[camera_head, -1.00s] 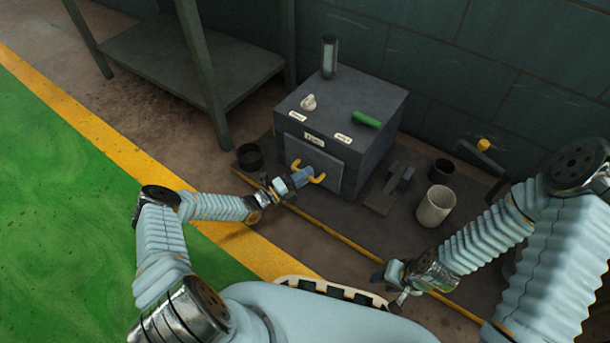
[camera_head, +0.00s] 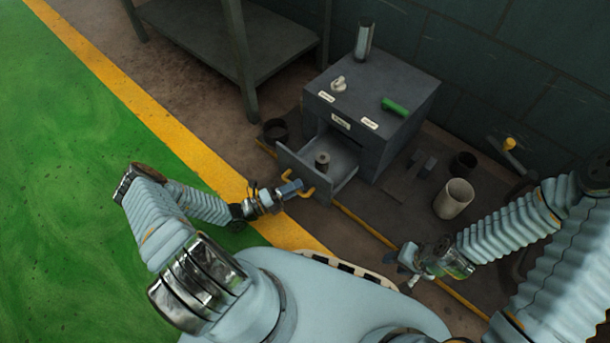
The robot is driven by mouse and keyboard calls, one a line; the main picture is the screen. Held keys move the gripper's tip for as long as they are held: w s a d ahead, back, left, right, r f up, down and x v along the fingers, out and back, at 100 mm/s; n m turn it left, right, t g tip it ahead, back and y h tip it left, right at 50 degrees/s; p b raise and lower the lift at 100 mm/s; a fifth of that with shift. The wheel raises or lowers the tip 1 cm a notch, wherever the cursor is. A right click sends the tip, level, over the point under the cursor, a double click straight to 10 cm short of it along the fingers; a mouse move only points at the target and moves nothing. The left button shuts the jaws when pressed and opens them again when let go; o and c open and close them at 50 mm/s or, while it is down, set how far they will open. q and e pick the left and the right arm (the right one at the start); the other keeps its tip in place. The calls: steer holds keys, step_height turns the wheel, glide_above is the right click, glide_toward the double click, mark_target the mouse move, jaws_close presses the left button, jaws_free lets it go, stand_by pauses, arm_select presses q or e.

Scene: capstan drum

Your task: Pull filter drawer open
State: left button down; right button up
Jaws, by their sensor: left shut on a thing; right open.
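The filter drawer (camera_head: 288,159) stands pulled out from the front of the dark grey box (camera_head: 378,131). A dark cylindrical piece with a light top (camera_head: 322,161) stands inside it. A yellow handle (camera_head: 307,191) is on the drawer front. My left gripper (camera_head: 293,188) is shut on this handle; its fingers hide part of it. My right gripper (camera_head: 405,270) is open and empty, low at the right, apart from the box.
A pale cup (camera_head: 453,199) and a dark cup (camera_head: 463,164) stand to the right. A black cup (camera_head: 275,131) stands left of the drawer.

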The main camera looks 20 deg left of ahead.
arm_select(q)
steer(key=shift+s+a, duration=0.35)
steer(key=shift+s, duration=0.5)
steer(key=c, duration=1.1)
jaws_free()
steer(key=v, duration=1.3)
steer(key=shift+s+a, duration=0.25)
steer(key=shift+s, duration=0.05)
steer(key=shift+f, duration=0.1)
